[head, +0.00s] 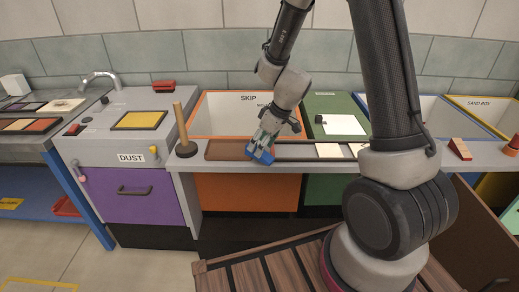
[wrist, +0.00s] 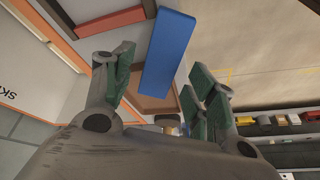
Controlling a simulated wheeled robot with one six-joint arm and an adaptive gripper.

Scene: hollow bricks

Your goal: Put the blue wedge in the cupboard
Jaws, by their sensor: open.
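The blue wedge (head: 258,153) is at the counter's front edge, on or just above a brown tray (head: 226,149). In the wrist view the wedge (wrist: 168,48) is a long blue block reaching between and beyond my fingers. My gripper (head: 265,140) is open around the wedge, with green finger pads; it also shows in the wrist view (wrist: 158,76). A gap shows by the right pads; contact on the left is unclear. A shut purple front (head: 130,205) with a dark handle, under the DUST label, looks like a cupboard door.
A wooden-handled plunger (head: 183,130) stands left of the tray. A red wedge (head: 460,148) stands on the counter at right. Open bins marked SKIP (head: 235,107) and SAND BOX lie behind the counter's front strip.

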